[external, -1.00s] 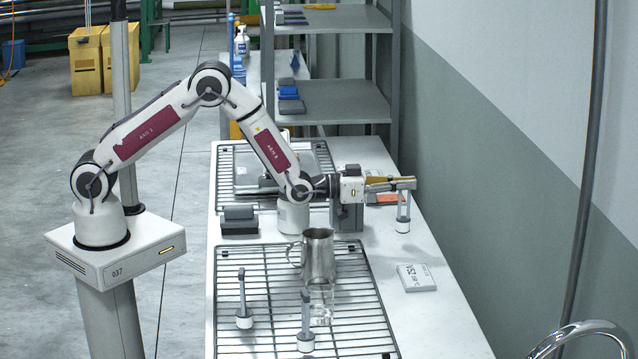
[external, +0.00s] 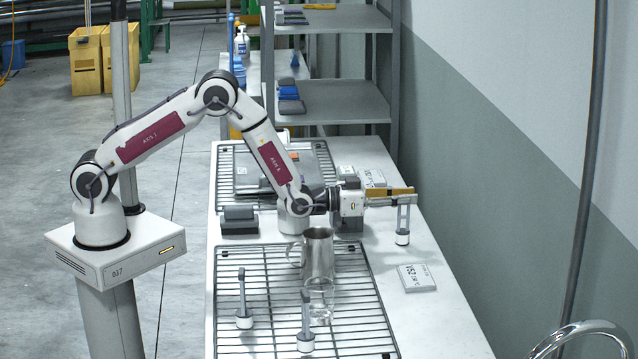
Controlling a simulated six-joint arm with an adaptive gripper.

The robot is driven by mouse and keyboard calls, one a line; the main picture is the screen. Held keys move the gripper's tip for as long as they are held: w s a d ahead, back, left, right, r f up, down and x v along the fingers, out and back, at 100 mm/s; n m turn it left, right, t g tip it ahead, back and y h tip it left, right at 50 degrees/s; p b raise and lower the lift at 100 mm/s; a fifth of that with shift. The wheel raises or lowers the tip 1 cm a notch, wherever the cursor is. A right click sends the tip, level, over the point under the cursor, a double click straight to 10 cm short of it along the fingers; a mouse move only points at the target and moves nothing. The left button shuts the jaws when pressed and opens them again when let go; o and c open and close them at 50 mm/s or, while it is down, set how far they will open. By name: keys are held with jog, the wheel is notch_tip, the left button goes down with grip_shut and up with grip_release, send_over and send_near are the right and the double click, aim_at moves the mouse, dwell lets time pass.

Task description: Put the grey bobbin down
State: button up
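My gripper (external: 402,197) reaches out to the right over the right side of the white table. It is shut on the top of a slim grey piece with a pale round foot, which I take for the grey bobbin (external: 402,238). The bobbin hangs upright below my gripper, low over bare tabletop. I cannot tell whether its foot touches the table. Two similar pieces with dark grey posts and white feet stand on the front wire rack, one at the left (external: 243,318) and one nearer the front (external: 306,340).
A steel jug (external: 318,255) and a clear glass (external: 320,298) stand on the front wire rack (external: 262,262). A white label card (external: 416,278) lies right of the rack. Dark grey blocks (external: 240,220) sit left of my wrist. Tabletop around the bobbin is mostly clear.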

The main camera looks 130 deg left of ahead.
jog(key=shift+r, duration=0.15)
dwell(0.3)
jog(key=shift+s+d, duration=0.35)
jog(key=v, duration=1.1)
jog(key=shift+r, duration=0.1)
dwell(0.5)
